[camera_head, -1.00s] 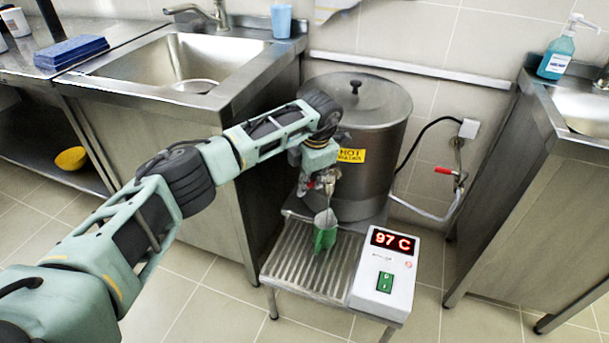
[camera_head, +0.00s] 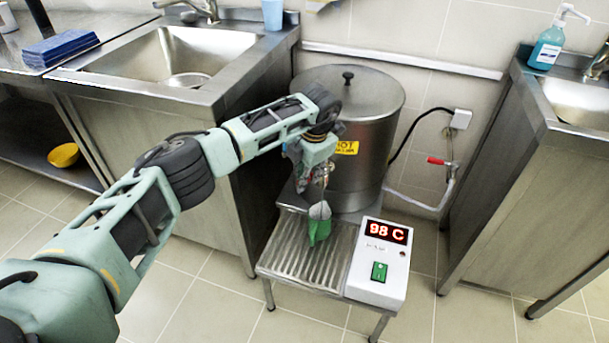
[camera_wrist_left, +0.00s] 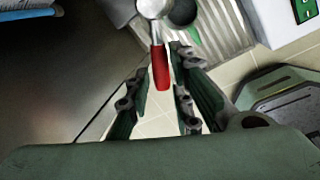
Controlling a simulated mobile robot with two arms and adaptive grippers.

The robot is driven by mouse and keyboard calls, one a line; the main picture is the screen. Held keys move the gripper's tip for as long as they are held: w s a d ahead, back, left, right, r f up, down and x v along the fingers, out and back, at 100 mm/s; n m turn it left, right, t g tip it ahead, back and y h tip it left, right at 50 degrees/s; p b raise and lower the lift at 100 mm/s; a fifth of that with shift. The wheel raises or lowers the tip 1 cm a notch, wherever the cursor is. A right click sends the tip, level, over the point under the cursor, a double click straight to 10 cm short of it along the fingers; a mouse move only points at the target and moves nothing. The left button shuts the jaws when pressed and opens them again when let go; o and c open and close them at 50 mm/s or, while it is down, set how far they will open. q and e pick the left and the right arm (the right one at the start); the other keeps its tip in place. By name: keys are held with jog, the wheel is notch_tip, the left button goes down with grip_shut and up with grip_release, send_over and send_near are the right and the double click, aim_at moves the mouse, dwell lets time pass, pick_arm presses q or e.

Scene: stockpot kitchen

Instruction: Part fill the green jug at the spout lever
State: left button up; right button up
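The green jug (camera_head: 318,230) stands on the ribbed drip tray (camera_head: 285,255) below the urn's spout, partly hidden by my left gripper and the spout. Its fill level is not visible. My left gripper (camera_head: 319,180) is at the front of the steel urn (camera_head: 372,130), just above the jug. In the left wrist view my left gripper (camera_wrist_left: 161,72) is open, its fingers on either side of the red spout lever (camera_wrist_left: 160,66). Any contact with the lever is unclear. A bit of the green jug (camera_wrist_left: 193,36) shows beyond the spout. My right gripper is out of view.
A control box (camera_head: 378,268) reading 98 C with a green switch sits right of the tray. A sink counter (camera_head: 215,98) stands left of the urn, another counter (camera_head: 520,170) to the right. A red-handled wall valve (camera_head: 437,161) is behind. Floor in front is clear.

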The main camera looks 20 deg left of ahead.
pick_arm(q)
jog(key=shift+o, duration=0.9)
notch_tip(320, 180, up, 12)
jog(key=s+d, duration=0.1)
jog(key=d, duration=0.1)
jog(key=shift+s+f, duration=0.15)
